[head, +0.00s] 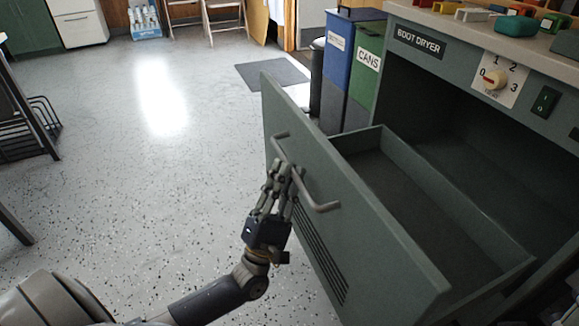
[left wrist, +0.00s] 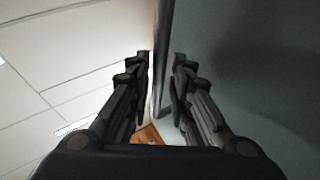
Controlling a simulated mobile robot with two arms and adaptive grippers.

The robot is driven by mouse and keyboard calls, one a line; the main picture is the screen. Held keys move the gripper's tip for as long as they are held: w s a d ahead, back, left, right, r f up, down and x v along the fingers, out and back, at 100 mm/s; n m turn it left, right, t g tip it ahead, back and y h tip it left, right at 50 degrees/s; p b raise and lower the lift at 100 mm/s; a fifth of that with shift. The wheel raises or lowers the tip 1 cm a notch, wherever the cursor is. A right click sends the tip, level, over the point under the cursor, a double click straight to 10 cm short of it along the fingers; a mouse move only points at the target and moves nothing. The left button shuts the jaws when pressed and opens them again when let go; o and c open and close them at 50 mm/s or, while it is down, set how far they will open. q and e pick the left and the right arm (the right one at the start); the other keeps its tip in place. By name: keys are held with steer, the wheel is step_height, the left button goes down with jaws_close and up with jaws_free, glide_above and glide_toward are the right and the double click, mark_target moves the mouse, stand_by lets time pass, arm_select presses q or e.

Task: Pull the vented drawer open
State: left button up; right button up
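The vented drawer (head: 375,235) stands well out from the green boot dryer cabinet. Its front has vent slots (head: 322,258) low down, and its tray (head: 410,190) looks empty. A grey bar handle (head: 322,206) runs across the upper front. In the left wrist view the bar (left wrist: 164,40) passes between the two fingers (left wrist: 161,85), with the drawer front on the right. My right gripper is not in view.
The cabinet top (head: 470,28) carries several coloured items, with a dial (head: 495,79) and switch (head: 545,101) below. Blue (head: 352,60) and green (head: 366,75) bins stand behind the drawer. A dark rack (head: 30,130) is at left. The speckled floor (head: 150,190) between is clear.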

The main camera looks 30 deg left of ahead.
arm_select(q)
steer(key=v, duration=1)
